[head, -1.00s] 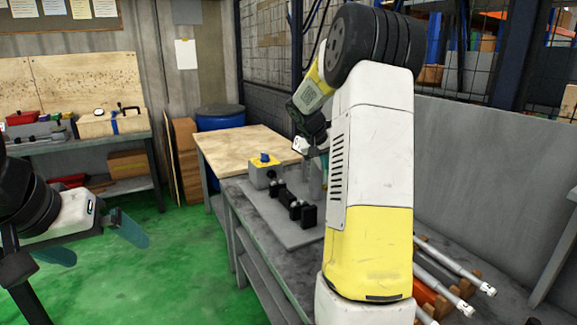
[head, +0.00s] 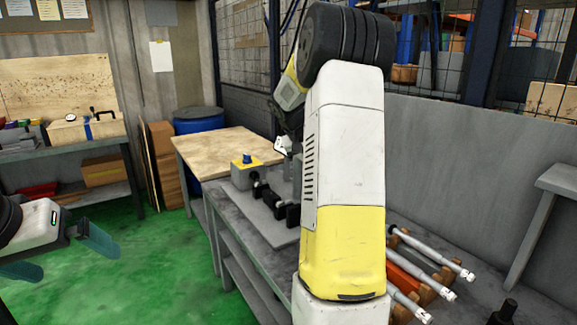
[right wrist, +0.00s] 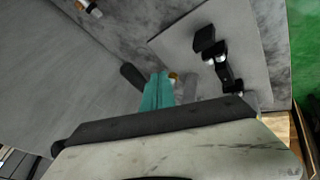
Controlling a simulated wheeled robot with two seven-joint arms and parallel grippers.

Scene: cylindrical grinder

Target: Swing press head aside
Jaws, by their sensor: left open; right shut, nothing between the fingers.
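The press stands on a grey base plate (head: 262,222) on the workbench, with black blocks (head: 278,206) on it. The plate (right wrist: 246,50) and black blocks (right wrist: 216,55) also show in the right wrist view. My right gripper (right wrist: 158,90) has its teal fingers together, empty, beside a dark handle-like part (right wrist: 132,76) and a small brass-coloured piece (right wrist: 173,76). I cannot tell whether they touch. In the head view my right arm hides the gripper's fingers and much of the press, including its head. My left gripper (head: 60,256) is open and empty at the left, over the green floor.
A yellow-topped box with a blue knob (head: 246,172) sits at the plate's far left. A wooden-topped table (head: 222,152) stands behind. White-tipped rods (head: 432,252) lie in wooden holders at right. A grey wall panel (head: 450,160) bounds the bench. Green floor lies open at left.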

